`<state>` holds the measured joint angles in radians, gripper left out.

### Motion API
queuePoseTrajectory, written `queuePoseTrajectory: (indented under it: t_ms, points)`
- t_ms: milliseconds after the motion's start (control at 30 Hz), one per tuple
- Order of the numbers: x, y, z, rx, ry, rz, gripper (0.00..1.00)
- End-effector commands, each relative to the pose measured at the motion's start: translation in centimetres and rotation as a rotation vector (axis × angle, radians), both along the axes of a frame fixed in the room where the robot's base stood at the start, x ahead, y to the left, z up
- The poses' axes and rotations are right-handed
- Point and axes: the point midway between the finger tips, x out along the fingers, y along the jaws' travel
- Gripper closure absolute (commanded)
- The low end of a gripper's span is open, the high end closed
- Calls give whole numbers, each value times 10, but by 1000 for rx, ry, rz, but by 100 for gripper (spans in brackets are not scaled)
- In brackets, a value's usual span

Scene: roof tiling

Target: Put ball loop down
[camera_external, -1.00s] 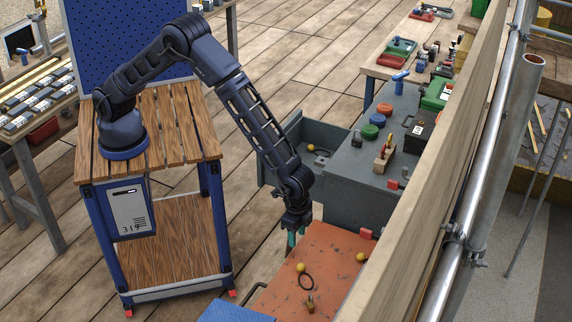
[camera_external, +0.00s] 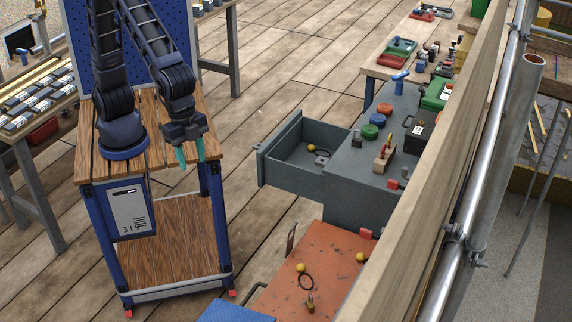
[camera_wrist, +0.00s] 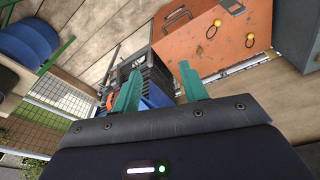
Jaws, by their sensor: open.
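A ball loop, a yellow ball with a dark cord loop (camera_external: 301,267), lies on the orange worn top in the external view. A second yellow ball (camera_external: 360,257) lies near that top's right edge, partly hidden by the plank. Another ball loop (camera_external: 311,147) lies in the open grey drawer (camera_external: 290,176). The wrist view shows two ball loops (camera_wrist: 217,22) on the orange top (camera_wrist: 185,45). My gripper (camera_external: 190,154) is open and empty, with teal fingers, by the right edge of the wooden cart. Its fingers (camera_wrist: 157,72) also show in the wrist view.
A brass padlock (camera_external: 310,303) lies on the orange top. The grey cabinet top (camera_external: 345,165) holds coloured discs, a black box and a wooden block. A wooden plank (camera_external: 440,150) and scaffold pipes edge the right side. Floor between cart and drawer is clear.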

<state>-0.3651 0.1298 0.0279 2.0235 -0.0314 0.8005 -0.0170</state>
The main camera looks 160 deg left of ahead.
Motion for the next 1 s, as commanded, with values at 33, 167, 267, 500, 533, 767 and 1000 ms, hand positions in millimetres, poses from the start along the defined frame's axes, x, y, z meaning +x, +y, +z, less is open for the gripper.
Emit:
queuePoseTrajectory:
  t_ms: [33, 167, 267, 500, 533, 767, 1000]
  points:
    - [-10, -15, 13, 5, -12, -19, 57]
    - [-37, -48, 37, 13, -32, -63, 57]
    - [-59, -72, 53, 19, -48, -97, 57]
    - [-117, -124, 81, 33, -86, -178, 57]
    - [-124, -130, 84, 35, -91, -188, 57]
    - [-185, -169, 97, 47, -128, -264, 57]
    - [-249, -200, 96, 59, -167, -343, 57]
